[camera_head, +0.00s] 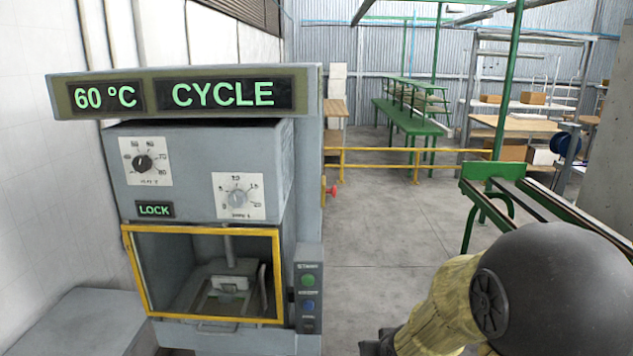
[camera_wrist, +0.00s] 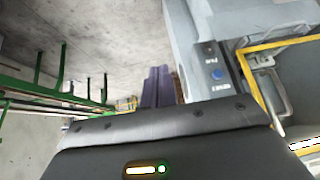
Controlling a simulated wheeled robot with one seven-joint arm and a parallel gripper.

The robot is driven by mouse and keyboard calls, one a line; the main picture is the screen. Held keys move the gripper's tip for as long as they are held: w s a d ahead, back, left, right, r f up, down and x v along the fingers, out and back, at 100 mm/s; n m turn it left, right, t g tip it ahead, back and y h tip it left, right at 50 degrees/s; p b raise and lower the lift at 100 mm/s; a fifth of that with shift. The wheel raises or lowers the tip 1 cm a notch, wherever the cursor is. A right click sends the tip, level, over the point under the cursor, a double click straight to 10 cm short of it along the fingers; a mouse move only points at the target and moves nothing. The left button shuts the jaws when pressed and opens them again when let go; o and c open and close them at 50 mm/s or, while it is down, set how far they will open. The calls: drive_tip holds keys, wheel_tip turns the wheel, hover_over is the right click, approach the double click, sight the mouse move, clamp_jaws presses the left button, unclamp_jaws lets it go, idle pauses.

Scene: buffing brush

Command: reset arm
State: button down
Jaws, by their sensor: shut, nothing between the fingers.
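My gripper (camera_wrist: 160,85) shows in the wrist view as two dark purple fingers side by side, shut and empty. It is in open air beside the grey machine (camera_wrist: 200,50). In the head view my arm, with a yellow sleeve and a dark round joint, fills the lower right. Its dark end is partly cut off by the bottom edge, to the right of the machine (camera_head: 200,160).
The machine's display (camera_head: 180,95) reads 60 °C and CYCLE, with a lit LOCK sign (camera_head: 154,210) below. Its yellow-framed door (camera_head: 205,318) looks closed. A button panel (camera_head: 308,290) is beside it. A green rack (camera_head: 490,172) stands right; floor between is clear.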

drive_tip(key=s+d+g, duration=0.2)
drive_tip(key=s+g, duration=0.2)
drive_tip(key=s, duration=0.9)
drive_tip(key=shift+g+h, duration=0.3)
drive_tip(key=shift+h, duration=0.1)
